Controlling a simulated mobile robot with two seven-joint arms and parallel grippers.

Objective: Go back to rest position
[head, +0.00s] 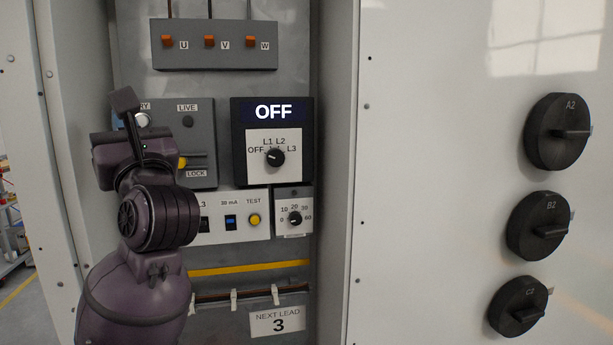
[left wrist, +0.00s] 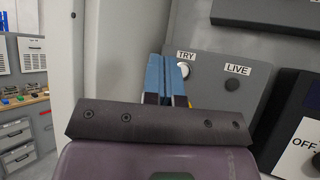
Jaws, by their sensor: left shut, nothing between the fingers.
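My left arm comes in from the lower left in the head view, in front of the left side of the open cabinet. My left gripper (left wrist: 170,60) shows in the left wrist view as two blue fingers, closed together with nothing held. It points at the grey panel (left wrist: 218,88) with the TRY and LIVE labels, near TRY; I cannot tell whether it touches. In the head view the fingers are hidden behind my wrist. My right gripper is in neither view.
A black selector unit (head: 273,111) with an OFF display is right of my wrist. Below are a test strip (head: 236,225) and a small dial (head: 294,218). A white door (head: 430,200) with large black knobs (head: 556,131) stands at the right. A workbench (left wrist: 30,120) is far left.

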